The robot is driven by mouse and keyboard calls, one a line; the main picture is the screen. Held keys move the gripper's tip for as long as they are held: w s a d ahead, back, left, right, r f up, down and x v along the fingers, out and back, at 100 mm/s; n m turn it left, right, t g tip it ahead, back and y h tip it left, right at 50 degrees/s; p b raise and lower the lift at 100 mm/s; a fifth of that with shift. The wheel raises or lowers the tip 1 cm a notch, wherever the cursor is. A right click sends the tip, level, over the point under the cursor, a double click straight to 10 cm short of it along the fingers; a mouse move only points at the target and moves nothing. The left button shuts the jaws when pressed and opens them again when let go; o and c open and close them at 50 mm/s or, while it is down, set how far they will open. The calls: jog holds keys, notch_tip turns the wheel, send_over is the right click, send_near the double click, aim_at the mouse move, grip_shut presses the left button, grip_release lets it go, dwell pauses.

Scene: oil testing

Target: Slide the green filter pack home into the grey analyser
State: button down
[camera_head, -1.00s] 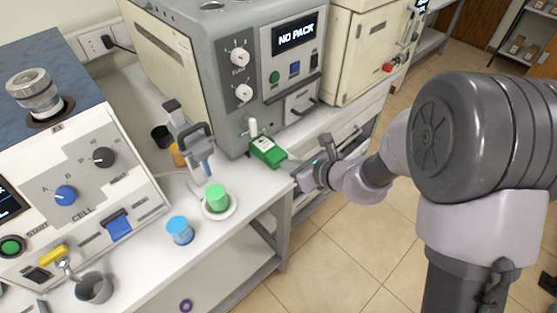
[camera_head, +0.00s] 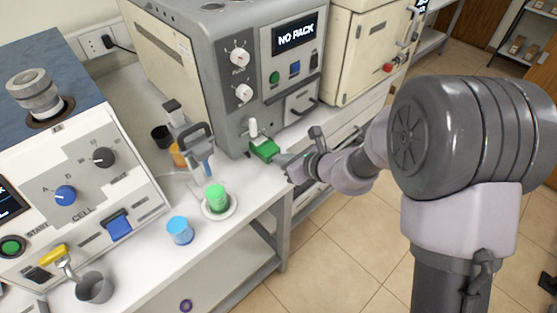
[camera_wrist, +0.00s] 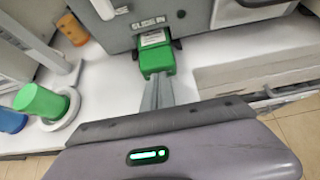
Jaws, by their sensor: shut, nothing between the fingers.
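The green filter pack (camera_head: 265,151) sits at the front foot of the grey analyser (camera_head: 233,75). In the wrist view the pack (camera_wrist: 157,59) lies in line with the slot under the "SLIDE IN" label, its far, pale-labelled end at the opening and its near end sticking out. My gripper (camera_head: 284,160) is shut and empty. Its fingertips (camera_wrist: 158,80) meet or nearly meet the pack's near end; I cannot tell if they touch. The analyser's display (camera_head: 296,35) reads "NO PACK".
A green cup (camera_head: 216,197) stands on a white dish, with a blue cup (camera_head: 180,230) in front of it. A grey stand (camera_head: 190,140) is left of the pack. The bench's front edge runs below my gripper.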

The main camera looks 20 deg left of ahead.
jog(key=shift+w+a, duration=0.1)
jog(key=shift+a, duration=0.3)
jog(key=shift+w+a, duration=0.1)
jog(key=shift+a, duration=0.1)
jog(key=shift+w+a, duration=0.25)
jog(key=shift+a, duration=0.35)
jog(key=f+p+v, duration=0.1)
jog(key=v, duration=0.8)
jog(key=shift+s+d+p, duration=0.15)
jog(key=shift+d+p, duration=0.15)
jog(key=shift+p, duration=0.05)
